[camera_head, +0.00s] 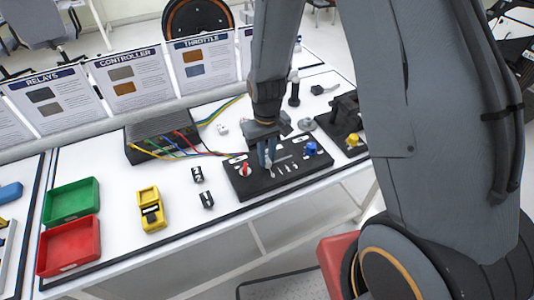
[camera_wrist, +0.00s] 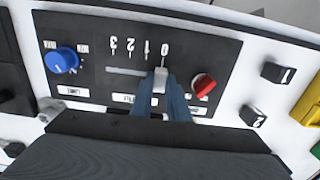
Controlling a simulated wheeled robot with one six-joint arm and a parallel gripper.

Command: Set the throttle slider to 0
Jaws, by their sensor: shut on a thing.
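The black control panel (camera_head: 241,185) lies on the white table. In the wrist view the panel (camera_wrist: 205,50) appears upside down, with the scale 3, 2, 1, 0 running left to right. The pale throttle slider knob (camera_wrist: 160,79) stands at the 0 end of its slot (camera_wrist: 124,71), by the 0 mark (camera_wrist: 165,49). My gripper (camera_wrist: 161,92) has its blue fingers shut on the knob. In the head view my gripper (camera_head: 267,160) reaches down to the panel and hides the knob.
A red knob (camera_wrist: 203,84) sits right beside my fingers, and a blue knob (camera_wrist: 62,60) at the panel's other end. Blocks marked 1 (camera_wrist: 277,73) and 2 (camera_wrist: 252,116) lie beside the panel. A yellow meter (camera_head: 150,208), green tray (camera_head: 70,201) and red tray (camera_head: 69,246) stand left.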

